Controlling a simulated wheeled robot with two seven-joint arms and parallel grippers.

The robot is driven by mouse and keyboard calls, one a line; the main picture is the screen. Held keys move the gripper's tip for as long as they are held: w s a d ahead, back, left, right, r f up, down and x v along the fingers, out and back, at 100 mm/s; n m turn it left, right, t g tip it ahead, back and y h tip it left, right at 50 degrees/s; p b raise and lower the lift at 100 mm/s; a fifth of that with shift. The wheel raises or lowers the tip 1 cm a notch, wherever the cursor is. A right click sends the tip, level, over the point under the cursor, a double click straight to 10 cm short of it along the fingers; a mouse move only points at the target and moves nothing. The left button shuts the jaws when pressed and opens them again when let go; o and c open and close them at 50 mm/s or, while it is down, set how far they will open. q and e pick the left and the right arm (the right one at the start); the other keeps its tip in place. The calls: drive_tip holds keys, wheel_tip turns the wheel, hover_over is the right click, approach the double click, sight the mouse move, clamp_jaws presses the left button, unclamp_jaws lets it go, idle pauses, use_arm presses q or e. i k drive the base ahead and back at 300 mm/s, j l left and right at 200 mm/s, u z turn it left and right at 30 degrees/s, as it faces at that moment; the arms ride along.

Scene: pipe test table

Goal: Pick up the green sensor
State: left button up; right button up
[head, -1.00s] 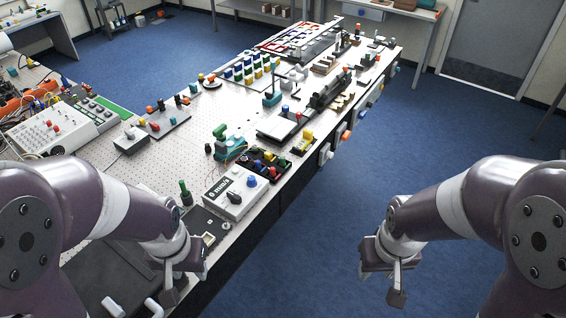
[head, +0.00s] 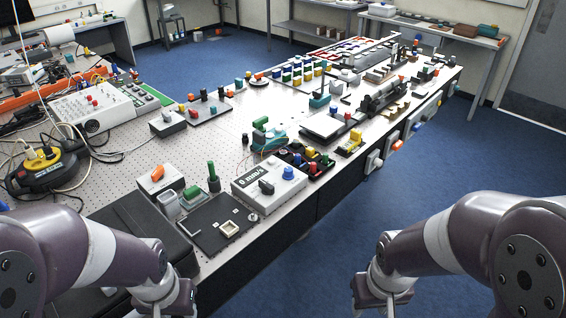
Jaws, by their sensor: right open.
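Several green parts stand on the table, and I cannot tell for certain which is the green sensor. An upright green cylinder (head: 212,171) stands at the back edge of a dark plate (head: 206,240). A smaller green piece (head: 191,192) lies at a pale holder beside it. Another green piece (head: 260,123) sits on a teal device farther back. My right gripper (head: 378,306) is over the floor, right of the table, apart from all these and open. My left gripper (head: 160,308) is at the table's near edge, partly cut off; its jaws do not show clearly.
A white control box (head: 269,187) with a blue knob stands right of the dark plate. A black case (head: 140,222) lies at the near left. A coloured-parts tray (head: 305,160) and a yellow block (head: 350,142) lie beyond. Blue floor (head: 440,165) is free on the right.

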sight(325, 157)
drive_tip(key=i+l+u, duration=0.15)
drive_tip(key=u, duration=0.35)
drive_tip(key=i+l+u, duration=0.1)
drive_tip(key=l+u, duration=0.15)
drive_tip(key=u, duration=0.25)
drive_tip(key=l+u, duration=0.25)
drive_tip(key=u, duration=0.2)
drive_tip(key=i+l+u, duration=0.1)
drive_tip(key=l+u, duration=0.25)
drive_tip(key=u, duration=0.15)
drive_tip(key=l+u, duration=0.1)
drive_tip(key=l, duration=0.4)
drive_tip(key=k+l+u, duration=0.1)
drive_tip(key=l, duration=0.35)
drive_tip(key=k+l+u, duration=0.1)
drive_tip(key=l, duration=0.4)
drive_tip(key=l+u, duration=0.1)
drive_tip(key=l, duration=0.35)
drive_tip(key=k+l+u, duration=0.1)
drive_tip(key=l, duration=0.35)
drive_tip(key=k+l+u, duration=0.1)
drive_tip(key=l, duration=0.35)
drive_tip(key=k, duration=0.1)
